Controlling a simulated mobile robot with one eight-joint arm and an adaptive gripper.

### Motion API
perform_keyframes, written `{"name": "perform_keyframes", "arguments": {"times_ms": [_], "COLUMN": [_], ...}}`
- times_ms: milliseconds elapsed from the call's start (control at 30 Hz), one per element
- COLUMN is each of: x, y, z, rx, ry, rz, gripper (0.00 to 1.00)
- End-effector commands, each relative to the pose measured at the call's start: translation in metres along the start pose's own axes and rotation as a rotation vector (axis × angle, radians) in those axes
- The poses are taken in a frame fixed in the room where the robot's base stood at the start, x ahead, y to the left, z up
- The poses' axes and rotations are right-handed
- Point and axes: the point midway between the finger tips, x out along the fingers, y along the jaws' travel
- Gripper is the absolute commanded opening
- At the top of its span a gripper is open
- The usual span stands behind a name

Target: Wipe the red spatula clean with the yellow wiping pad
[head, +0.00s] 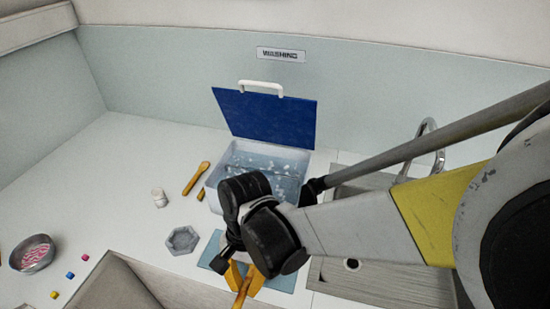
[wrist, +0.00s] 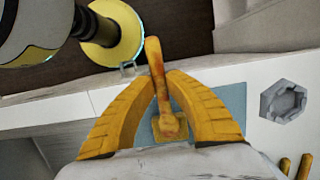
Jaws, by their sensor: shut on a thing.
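My gripper (wrist: 161,82) is shut on an orange-yellow spatula (wrist: 153,52) with reddish smears; its handle points up in the wrist view. The spatula also shows below my gripper in the head view (head: 242,294). I see no plainly red spatula. At the spatula's broad end in the wrist view, a dull yellow square patch (wrist: 159,136), perhaps the wiping pad, shows against the blue mat (wrist: 233,98). I cannot tell whether they touch. The mat also shows at the counter's front in the head view (head: 283,278), partly hidden by my gripper.
A basin of water (head: 213,176) with a raised blue lid (head: 265,115) stands behind. A second orange-yellow utensil (head: 196,179), a small yellow piece (head: 201,195), a white jar (head: 159,198) and a grey hexagonal dish (head: 183,240) lie left. A bowl (head: 32,254) and small cubes are farther left.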

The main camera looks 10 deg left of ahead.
Motion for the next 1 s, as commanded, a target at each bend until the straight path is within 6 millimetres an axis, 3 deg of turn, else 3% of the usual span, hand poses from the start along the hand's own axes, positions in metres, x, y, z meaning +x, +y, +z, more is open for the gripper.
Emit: {"name": "perform_keyframes", "arguments": {"times_ms": [300, 767, 1000], "x": [0.002, 0.0, 0.001], "y": [0.0, 0.0, 0.0], "z": [0.013, -0.002, 0.004], "rx": [0.0, 0.001, -0.002], "ry": [0.0, 0.0, 0.0], "rz": [0.0, 0.0, 0.0], "gripper": [0.0, 0.0, 0.0]}}
